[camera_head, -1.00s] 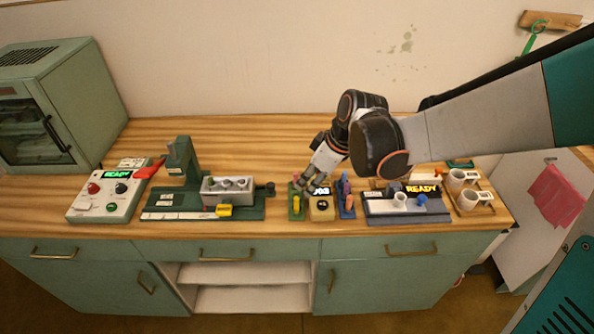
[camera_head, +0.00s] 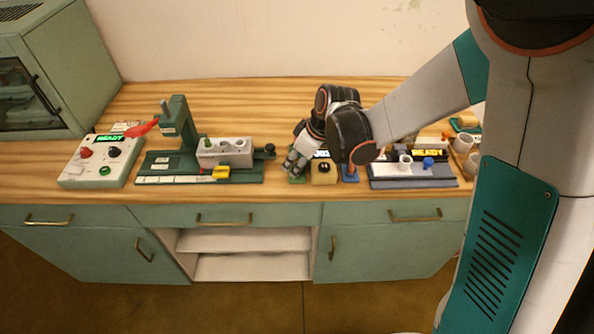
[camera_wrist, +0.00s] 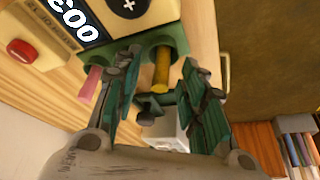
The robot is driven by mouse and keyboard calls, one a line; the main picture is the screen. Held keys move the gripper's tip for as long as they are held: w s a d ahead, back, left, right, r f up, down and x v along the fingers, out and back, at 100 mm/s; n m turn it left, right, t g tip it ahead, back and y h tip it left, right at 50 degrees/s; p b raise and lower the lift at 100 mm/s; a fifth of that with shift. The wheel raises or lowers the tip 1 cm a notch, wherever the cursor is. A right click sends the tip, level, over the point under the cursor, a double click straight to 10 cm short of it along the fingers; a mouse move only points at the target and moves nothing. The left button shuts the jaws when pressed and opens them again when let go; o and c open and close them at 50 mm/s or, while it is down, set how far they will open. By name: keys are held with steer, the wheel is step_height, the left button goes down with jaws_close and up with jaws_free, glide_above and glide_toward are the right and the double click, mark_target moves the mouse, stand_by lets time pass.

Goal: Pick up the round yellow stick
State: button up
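The round yellow stick (camera_wrist: 162,70) stands in a green holder (camera_wrist: 186,48) in the wrist view, beside a pink stick (camera_wrist: 91,83). My gripper (camera_wrist: 165,82) is open, with one finger on each side of the yellow stick. A gap shows on both sides, so it does not look gripped. In the head view, my gripper (camera_head: 292,166) is low over the green holder (camera_head: 297,180) and hides the yellow stick there.
A yellow box with a dark dial (camera_head: 323,173) stands right beside the holder. A grey block on a green fixture (camera_head: 225,152) is to the left, and a control box (camera_head: 102,160) farther left.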

steer(key=shift+f, duration=0.1)
steer(key=shift+c, duration=0.6)
jaws_close()
